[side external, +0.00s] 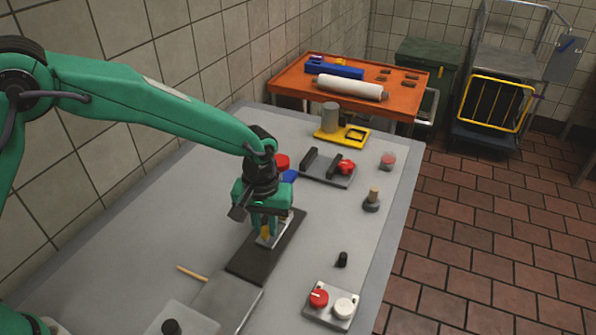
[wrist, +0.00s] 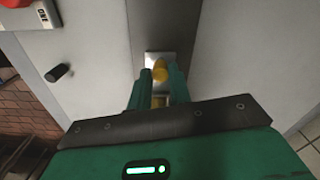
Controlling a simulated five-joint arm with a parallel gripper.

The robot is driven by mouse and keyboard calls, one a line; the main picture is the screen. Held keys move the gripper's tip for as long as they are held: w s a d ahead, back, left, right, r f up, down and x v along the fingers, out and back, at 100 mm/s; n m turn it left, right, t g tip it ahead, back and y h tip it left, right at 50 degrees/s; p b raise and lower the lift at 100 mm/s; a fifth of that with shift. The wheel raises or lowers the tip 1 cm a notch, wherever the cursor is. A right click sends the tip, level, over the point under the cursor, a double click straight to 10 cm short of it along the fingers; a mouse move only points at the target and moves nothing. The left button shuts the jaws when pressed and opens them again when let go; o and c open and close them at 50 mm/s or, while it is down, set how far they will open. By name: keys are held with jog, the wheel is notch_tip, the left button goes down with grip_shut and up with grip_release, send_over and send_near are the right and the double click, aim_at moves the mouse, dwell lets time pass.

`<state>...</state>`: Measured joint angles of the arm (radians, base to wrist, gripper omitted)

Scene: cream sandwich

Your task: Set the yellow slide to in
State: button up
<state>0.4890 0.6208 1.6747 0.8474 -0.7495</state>
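The yellow slide's knob (side external: 266,233) stands on a small bright metal plate on a long dark track (side external: 258,262). My gripper (side external: 268,228) is down over it from above. In the wrist view the yellow knob (wrist: 159,70) shows between the two green fingertips of my gripper (wrist: 160,76), in front of the metal plate (wrist: 151,57). The fingers are close to it on both sides. I cannot tell whether they touch it. The far end of the track is partly hidden by my gripper, and no in or out marking is readable.
A grey panel (side external: 222,300) adjoins the track's near end. A wooden stick (side external: 192,273) lies to its left. A black peg (side external: 342,259) and a plate with red and white knobs (side external: 331,305) stand to the right. A grey fixture with a red knob (side external: 327,176) is behind.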

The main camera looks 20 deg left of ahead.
jog(key=o, duration=0.4)
jog(key=shift+w, duration=0.1)
jog(key=shift+c, duration=0.2)
jog(key=shift+r, duration=3.95)
jog(key=shift+a, duration=0.1)
jog(key=s+a+r+m+t, duration=0.1)
jog(key=s+a+r, duration=0.3)
jog(key=a+r, duration=0.25)
jog(key=s+a+r+t, duration=0.2)
jog(key=s+a+r, duration=0.25)
jog(key=a, duration=0.35)
jog(key=s+a+m+t, duration=0.1)
jog(key=s+a, duration=0.3)
jog(key=s, duration=0.2)
jog(key=s+a+r+m+t, duration=0.1)
jog(key=s+a, duration=0.3)
jog(key=s, duration=0.3)
jog(key=shift+a+r+t, duration=0.25)
jog(key=shift+a+t, duration=0.05)
